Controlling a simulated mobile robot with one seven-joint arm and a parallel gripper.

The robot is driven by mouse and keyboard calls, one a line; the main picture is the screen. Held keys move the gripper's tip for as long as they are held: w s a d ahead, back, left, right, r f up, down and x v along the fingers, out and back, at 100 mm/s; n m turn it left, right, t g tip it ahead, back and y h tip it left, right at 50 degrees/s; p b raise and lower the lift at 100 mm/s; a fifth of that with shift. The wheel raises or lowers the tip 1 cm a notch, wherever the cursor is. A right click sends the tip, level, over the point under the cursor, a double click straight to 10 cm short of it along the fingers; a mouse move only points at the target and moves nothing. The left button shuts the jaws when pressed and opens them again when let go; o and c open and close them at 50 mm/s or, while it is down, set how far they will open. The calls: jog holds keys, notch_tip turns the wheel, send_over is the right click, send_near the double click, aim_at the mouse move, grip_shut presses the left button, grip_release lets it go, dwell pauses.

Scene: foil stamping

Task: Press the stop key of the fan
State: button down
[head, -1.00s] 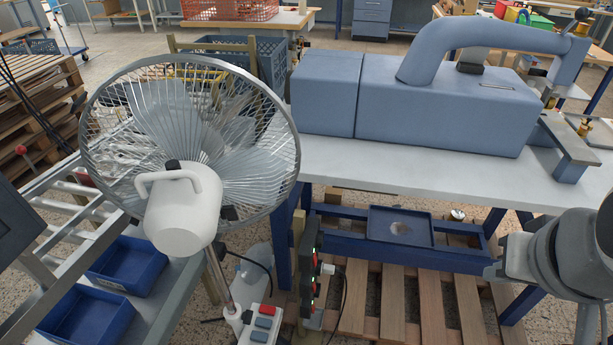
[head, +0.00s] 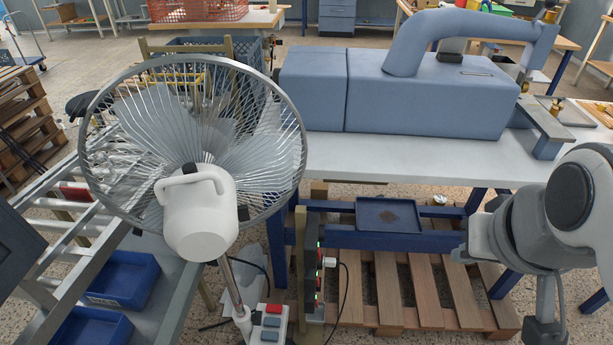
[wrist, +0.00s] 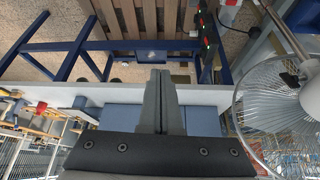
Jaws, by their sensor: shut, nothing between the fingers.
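The fan (head: 200,212) stands at the left in the head view, its round wire cage facing away and its white motor housing towards me. At the foot of its pole is a white key box (head: 282,318) with a red key (head: 273,308) and blue-grey keys (head: 271,322) below it. No labels can be read. In the wrist view the fan (wrist: 275,115) is at the right edge, and I cannot make out its keys. My gripper (wrist: 161,72) is shut and empty, well apart from the fan. My arm is at the right in the head view.
A blue-grey machine (head: 430,95) stands on a grey-topped bench (head: 400,162). A dark blue tray (head: 388,215) lies on the bench's lower frame above a wooden pallet (head: 410,285). A post with lit sockets (head: 319,275) and a cable stands right of the key box. Blue bins (head: 122,278) are at left.

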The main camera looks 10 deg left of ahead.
jog(key=w+a+f+n+b, duration=0.25)
jog(key=w+f+b, duration=0.25)
jog(key=w+f, duration=0.55)
jog(key=n+g+y+b, duration=0.3)
jog(key=y+b, duration=0.6)
jog(key=b, duration=0.4)
send_over(267, 305)
jog(key=s+d, duration=0.1)
jog(key=d, duration=0.2)
notch_tip(267, 305, down, 35)
jog(key=shift+d+f, duration=0.15)
jog(key=shift+d, duration=0.05)
jog(key=shift+f, duration=0.1)
notch_tip(267, 305, down, 9)
jog(key=b, duration=0.7)
jog(key=shift+b, duration=0.4)
jog(key=shift+f, duration=0.25)
